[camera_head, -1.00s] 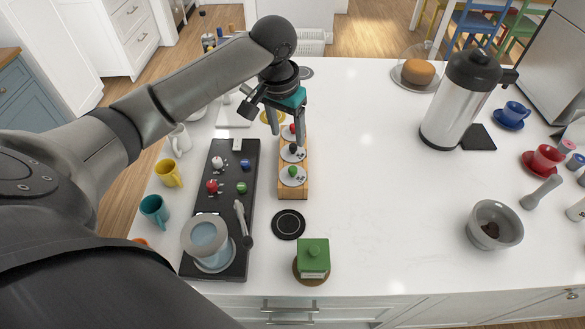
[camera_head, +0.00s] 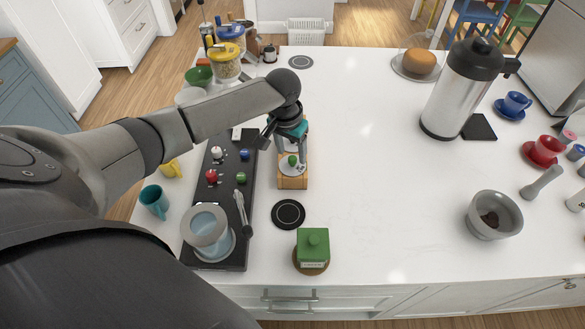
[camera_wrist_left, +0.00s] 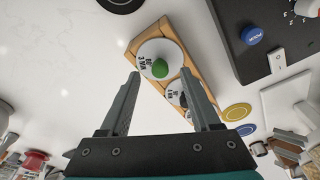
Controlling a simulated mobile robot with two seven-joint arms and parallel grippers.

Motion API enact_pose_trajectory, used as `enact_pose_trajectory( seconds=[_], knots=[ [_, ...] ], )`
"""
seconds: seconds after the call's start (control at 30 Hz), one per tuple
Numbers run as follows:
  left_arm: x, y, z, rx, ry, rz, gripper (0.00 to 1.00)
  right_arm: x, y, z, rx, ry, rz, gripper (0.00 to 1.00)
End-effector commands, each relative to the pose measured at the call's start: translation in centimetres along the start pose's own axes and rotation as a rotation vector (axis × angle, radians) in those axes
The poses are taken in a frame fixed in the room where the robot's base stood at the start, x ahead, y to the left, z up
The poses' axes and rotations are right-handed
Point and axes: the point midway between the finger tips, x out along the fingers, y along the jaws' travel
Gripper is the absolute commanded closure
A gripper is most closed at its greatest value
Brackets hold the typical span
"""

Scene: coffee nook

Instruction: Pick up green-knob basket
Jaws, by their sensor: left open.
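The green-knob basket shows as a pale round top with a green knob (camera_head: 292,161) at the near end of a wooden rack (camera_head: 292,183). In the left wrist view, its pale printed top (camera_wrist_left: 147,55) surrounds the green knob. My left gripper (camera_head: 293,153) is open above the rack's near end. In the wrist view its fingertips (camera_wrist_left: 159,76) lie on either side of the knob, with nothing held. I cannot tell their exact height over it. A second pale round top (camera_wrist_left: 175,92) is partly hidden behind a finger. My right gripper is not in view.
A black panel (camera_head: 222,256) with coloured knobs and a glass vessel (camera_head: 207,227) lies left of the rack. A black round pad (camera_head: 288,214) and a green box (camera_head: 313,247) stand in front. The counter to the right is clear up to the steel flask (camera_head: 459,92).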

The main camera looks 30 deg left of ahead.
Motion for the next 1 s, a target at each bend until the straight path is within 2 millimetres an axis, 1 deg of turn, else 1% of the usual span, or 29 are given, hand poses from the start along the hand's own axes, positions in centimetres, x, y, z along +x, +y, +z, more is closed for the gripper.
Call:
enact_pose_trajectory(
  seconds=[0.03, 0.1, 0.2, 0.43, 0.47, 1.0],
  knots=[
    [0.7, 0.0, 0.0, -0.001, -0.002, -0.001, 0.36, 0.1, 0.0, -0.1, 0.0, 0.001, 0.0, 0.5],
    [1.5, 0.0, 0.0, 0.0, -0.001, 0.0, 0.36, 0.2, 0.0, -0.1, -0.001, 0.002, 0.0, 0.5],
    [2.1, 0.0, 0.0, 0.0, 0.0, 0.0, 0.36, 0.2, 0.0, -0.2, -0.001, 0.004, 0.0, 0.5],
    [2.1, 0.0, 0.0, 0.001, 0.001, 0.0, 0.36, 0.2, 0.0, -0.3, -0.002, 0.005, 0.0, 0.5],
    [2.1, 0.0, 0.0, 0.001, 0.001, 0.0, 0.39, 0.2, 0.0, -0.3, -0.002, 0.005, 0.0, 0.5],
    [2.1, 0.0, 0.0, 0.001, 0.001, -0.001, 0.99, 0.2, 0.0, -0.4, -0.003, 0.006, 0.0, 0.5]
  ],
)
